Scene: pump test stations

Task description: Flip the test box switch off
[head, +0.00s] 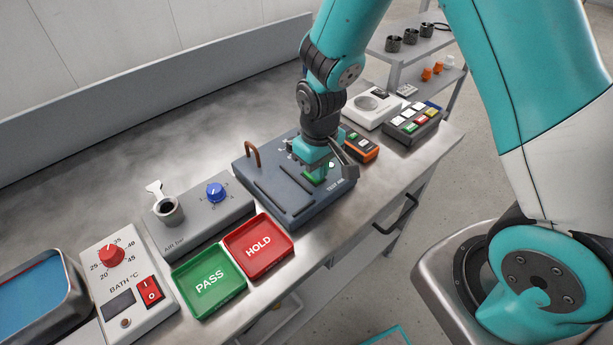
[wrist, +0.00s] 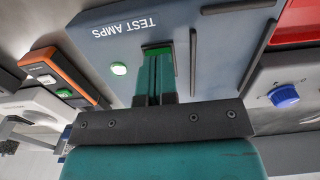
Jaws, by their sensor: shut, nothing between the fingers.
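The test box (head: 275,205) is a blue-grey box with a sloped top on the metal bench, and its face reads TEST AMPS in the wrist view (wrist: 205,60). My gripper (head: 315,172) is over the right part of its top. In the wrist view my gripper (wrist: 157,52) is shut and empty, its fingertips at the box face beside the lettering. A dark-rimmed green patch shows at the tips; the switch itself is mostly hidden by the fingers, so its position cannot be told.
An orange-and-black unit (head: 360,147) stands close right of the box. A red HOLD tray (head: 290,246), a green PASS tray (head: 240,284) and a grey unit with a blue knob (head: 215,193) are to the left. A curved copper-coloured handle (head: 252,155) rises from the box's back.

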